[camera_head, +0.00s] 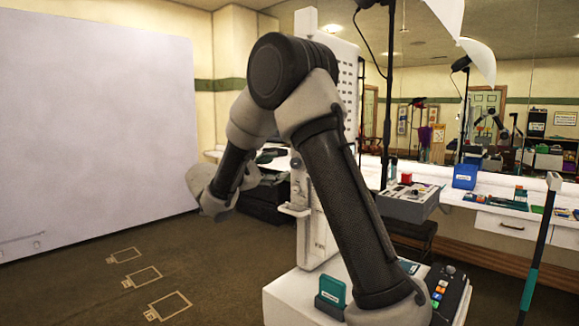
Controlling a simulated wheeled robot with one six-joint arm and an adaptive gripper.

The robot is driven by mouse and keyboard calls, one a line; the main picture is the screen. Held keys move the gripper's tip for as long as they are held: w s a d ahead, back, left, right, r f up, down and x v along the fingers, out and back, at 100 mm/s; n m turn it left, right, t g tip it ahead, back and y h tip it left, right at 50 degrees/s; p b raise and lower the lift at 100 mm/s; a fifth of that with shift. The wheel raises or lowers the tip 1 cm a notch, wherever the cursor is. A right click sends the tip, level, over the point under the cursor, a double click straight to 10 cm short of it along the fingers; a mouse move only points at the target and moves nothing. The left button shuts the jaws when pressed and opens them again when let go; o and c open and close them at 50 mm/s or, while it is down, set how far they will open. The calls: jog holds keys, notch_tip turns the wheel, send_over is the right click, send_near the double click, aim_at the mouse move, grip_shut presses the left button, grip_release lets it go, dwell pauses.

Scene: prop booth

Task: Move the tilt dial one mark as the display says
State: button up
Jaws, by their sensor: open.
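I cannot pick out a dial labelled tilt, and no display can be read in this view. A dark control panel (449,292) with several coloured buttons stands at the lower right, beside the base of my arm. A small dark round knob (450,269) seems to sit at its top; its marks are too small to read. A tall white column (351,88) with rows of dark marks rises behind my arm, which partly covers it. My arm bends down to the left, and my gripper does not show past the wrist.
A teal block (332,288) stands on the white surface near my arm. A grey box (408,203) and a blue container (465,176) sit behind. A dark stand with a teal grip (529,288) is at right. The carpet at left, with taped outlines (143,276), is clear.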

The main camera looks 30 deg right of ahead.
jog(key=w+d+m, duration=0.1)
jog(key=w+d, duration=0.1)
jog(key=d, duration=0.5)
jog(key=shift+w+d+m, duration=0.2)
jog(key=shift+m, duration=0.2)
jog(key=c, duration=1.1)
jog(key=shift+o, duration=0.2)
jog(key=shift+n, duration=0.3)
jog(key=o, duration=1.1)
jog(key=shift+c, duration=0.2)
